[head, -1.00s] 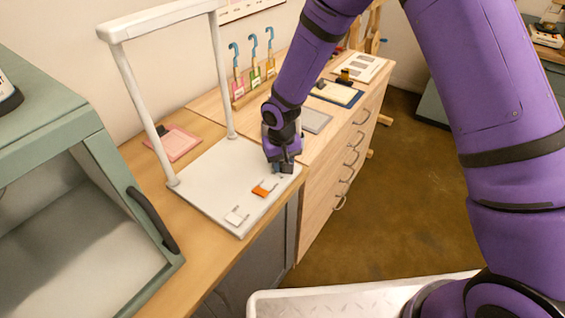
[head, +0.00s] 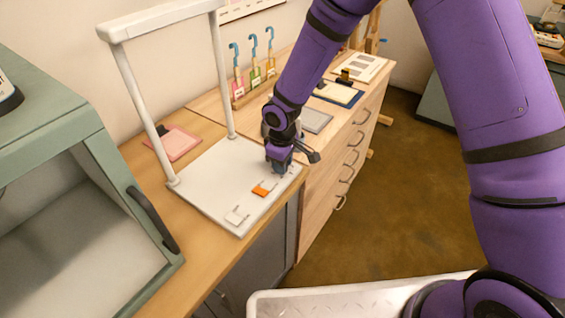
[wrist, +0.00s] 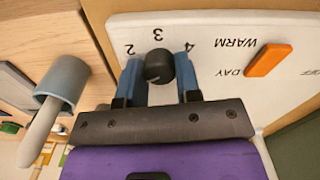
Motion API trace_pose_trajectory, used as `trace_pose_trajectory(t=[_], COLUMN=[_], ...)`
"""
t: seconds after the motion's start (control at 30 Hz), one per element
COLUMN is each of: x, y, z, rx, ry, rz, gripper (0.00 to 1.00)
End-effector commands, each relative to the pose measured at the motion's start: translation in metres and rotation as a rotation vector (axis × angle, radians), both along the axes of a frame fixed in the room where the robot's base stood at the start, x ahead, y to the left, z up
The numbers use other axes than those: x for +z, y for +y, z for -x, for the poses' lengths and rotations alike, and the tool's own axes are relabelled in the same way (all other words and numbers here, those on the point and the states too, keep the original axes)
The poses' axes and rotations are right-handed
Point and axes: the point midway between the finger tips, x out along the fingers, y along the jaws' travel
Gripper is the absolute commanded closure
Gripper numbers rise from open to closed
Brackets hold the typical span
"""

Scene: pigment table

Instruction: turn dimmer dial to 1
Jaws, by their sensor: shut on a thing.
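The dimmer dial (wrist: 159,66) is a small round black knob on a white panel in the wrist view. Printed 2, 3 and 4 show around it; no 1 is visible. A faint light mark on the knob points toward the lower part of the picture, on the gripper side. My gripper (wrist: 158,78) has its two blue fingers on either side of the knob, shut on it. In the head view my gripper (head: 279,171) reaches down to the right edge of the white base panel (head: 215,180) and hides the dial.
An orange switch (wrist: 268,60) with WARM and DAY lettering is beside the dial; it also shows in the head view (head: 264,189). A grey cup with a pale handle (wrist: 62,84) stands left in the wrist view. A white frame (head: 150,120) rises behind the panel.

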Motion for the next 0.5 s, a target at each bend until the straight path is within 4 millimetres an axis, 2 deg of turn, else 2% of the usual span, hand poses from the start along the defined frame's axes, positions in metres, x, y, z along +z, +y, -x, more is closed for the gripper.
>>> trace_pose_trajectory(t=[0.5], x=[0.0001], y=[-0.0002], z=[-0.0002], rx=[0.047], ry=[-0.001], rz=[0.001], gripper=[0.92])
